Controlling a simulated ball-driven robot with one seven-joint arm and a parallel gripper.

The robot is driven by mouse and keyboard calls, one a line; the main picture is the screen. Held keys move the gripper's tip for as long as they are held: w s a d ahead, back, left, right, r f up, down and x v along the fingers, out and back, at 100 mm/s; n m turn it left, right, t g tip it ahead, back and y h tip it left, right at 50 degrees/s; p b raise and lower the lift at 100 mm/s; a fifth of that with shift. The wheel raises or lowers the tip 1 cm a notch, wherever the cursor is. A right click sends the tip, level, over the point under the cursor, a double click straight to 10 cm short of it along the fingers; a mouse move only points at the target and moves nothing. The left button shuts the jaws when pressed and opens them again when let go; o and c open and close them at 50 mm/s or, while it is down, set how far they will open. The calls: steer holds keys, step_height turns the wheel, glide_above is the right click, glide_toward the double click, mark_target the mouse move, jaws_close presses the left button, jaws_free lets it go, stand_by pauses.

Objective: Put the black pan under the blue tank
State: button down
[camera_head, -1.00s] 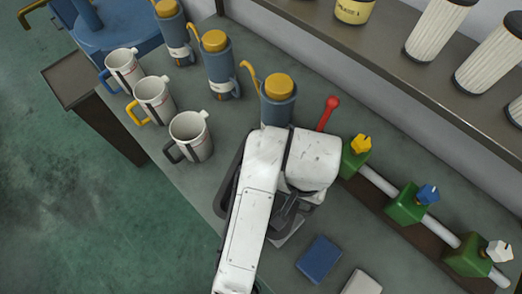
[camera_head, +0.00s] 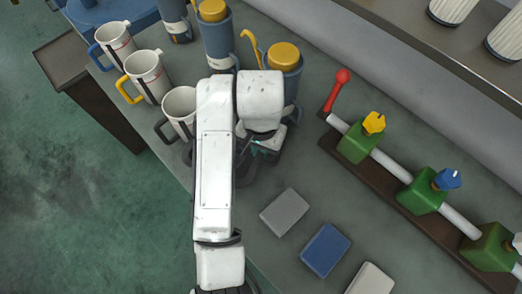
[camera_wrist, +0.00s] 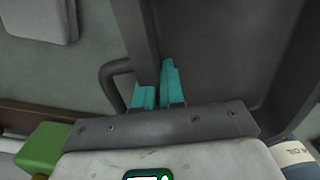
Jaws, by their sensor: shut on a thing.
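The black pan (camera_wrist: 225,45) fills much of the wrist view as a dark grey wall and floor, with a dark loop handle at its left. The teal fingers of my gripper (camera_wrist: 157,88) are shut on its near edge. In the head view my white arm hides most of the pan (camera_head: 248,168); only a dark part shows below the wrist. I cannot tell whether it touches the bench. The blue tank (camera_head: 97,12) is at the top left, cut off by the frame edge. My gripper and the pan are below and right of it, beyond the mugs.
Several blue canisters with yellow lids (camera_head: 285,55) and white mugs (camera_head: 148,75) stand between. Green valves (camera_head: 420,192) and a red lever (camera_head: 338,90) line the right. Grey (camera_head: 284,212) and blue (camera_head: 325,250) blocks lie on the bench. Its front edge drops to green floor.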

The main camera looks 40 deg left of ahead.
steer(key=shift+f, duration=0.9)
steer(key=c, duration=1.2)
jaws_free()
steer(key=shift+f, duration=0.1)
steer(key=shift+c, duration=0.2)
